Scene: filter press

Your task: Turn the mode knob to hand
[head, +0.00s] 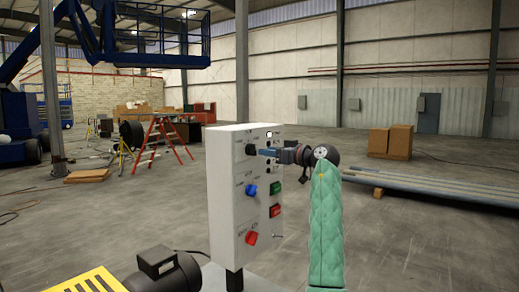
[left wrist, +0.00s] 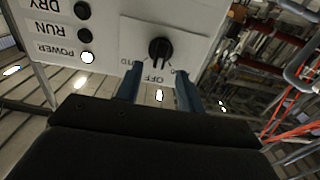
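The mode knob is a black knob (head: 251,149) at the upper left of the white control panel (head: 228,205). In the left wrist view the knob (left wrist: 159,50) appears upside down on a pale label plate, with its bar roughly in line with the "OFF" mark. The side labels are partly hidden by my fingers. My left gripper (head: 268,152) faces the knob from the front. Its two blue fingers (left wrist: 158,90) are apart, with nothing between the tips, and the knob lies just beyond them. Contact is not visible. My right gripper is out of view.
Below the knob are a blue knob (head: 250,189) and a red knob (head: 251,238), with green (head: 275,188) and red (head: 275,210) buttons beside them. A lit "POWER" lamp (left wrist: 87,57) is near the gripper. A dark motor (head: 162,270) stands at lower left.

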